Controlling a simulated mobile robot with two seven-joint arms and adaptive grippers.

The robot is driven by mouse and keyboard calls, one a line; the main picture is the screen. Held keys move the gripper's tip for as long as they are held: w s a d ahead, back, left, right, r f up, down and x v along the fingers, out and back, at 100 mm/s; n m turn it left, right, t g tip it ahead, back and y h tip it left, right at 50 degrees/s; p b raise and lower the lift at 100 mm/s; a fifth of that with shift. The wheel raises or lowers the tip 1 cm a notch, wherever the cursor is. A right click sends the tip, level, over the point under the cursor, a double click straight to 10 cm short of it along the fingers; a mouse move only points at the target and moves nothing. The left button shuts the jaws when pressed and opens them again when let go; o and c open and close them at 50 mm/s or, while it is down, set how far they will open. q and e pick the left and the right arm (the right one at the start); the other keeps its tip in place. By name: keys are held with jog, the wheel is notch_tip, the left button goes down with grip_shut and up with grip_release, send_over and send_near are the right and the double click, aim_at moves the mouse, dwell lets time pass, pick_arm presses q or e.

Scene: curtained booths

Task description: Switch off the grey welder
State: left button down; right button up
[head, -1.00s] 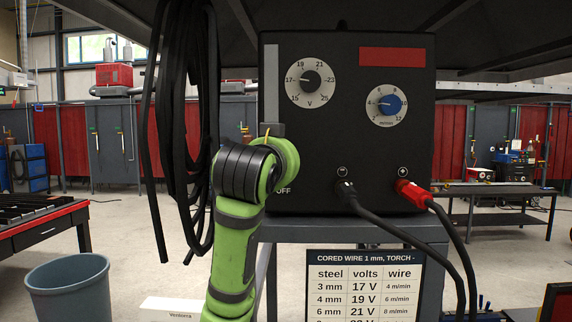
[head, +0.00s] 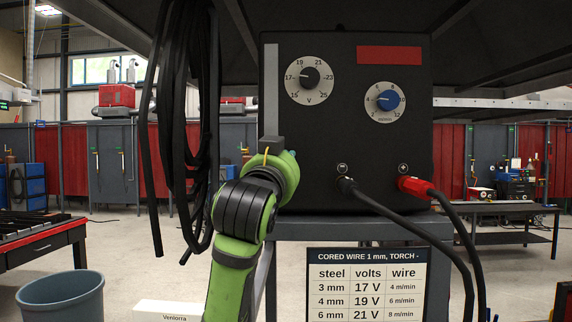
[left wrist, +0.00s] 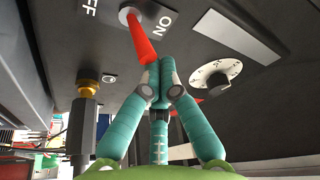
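The welder (head: 345,130) is a dark grey-black box in the head view, with a voltage dial (head: 309,82), a blue-centred wire dial (head: 385,102) and a red plate. Its switch is hidden behind my left arm there. In the left wrist view the switch is a red lever (left wrist: 140,36) on a round metal collar, between an OFF label (left wrist: 88,8) and an ON label (left wrist: 166,20). My left gripper (left wrist: 160,78) has its teal fingers together, their tips beside the lever's free end. I cannot tell whether they touch it. My right gripper is not in view.
Black cable coils (head: 182,120) hang left of the welder. Black and red plugs (head: 415,187) carry cables down its front right. A settings chart (head: 366,285) hangs below. A grey bin (head: 60,298) and a red-edged table (head: 40,245) stand at left.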

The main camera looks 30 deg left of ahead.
pick_arm(q)
jog(key=f+t+b, duration=0.1)
jog(key=b, duration=0.2)
jog(key=f+m+t+b, duration=0.1)
jog(key=f+t+b, duration=0.1)
jog(key=b, duration=0.1)
jog(key=shift+s+d+f+y, duration=0.1)
jog(key=shift+s+d+y, duration=0.1)
jog(key=shift+y, duration=0.2)
jog(key=shift+f+b, duration=0.25)
jog(key=shift+b, duration=0.2)
dwell(1.2)
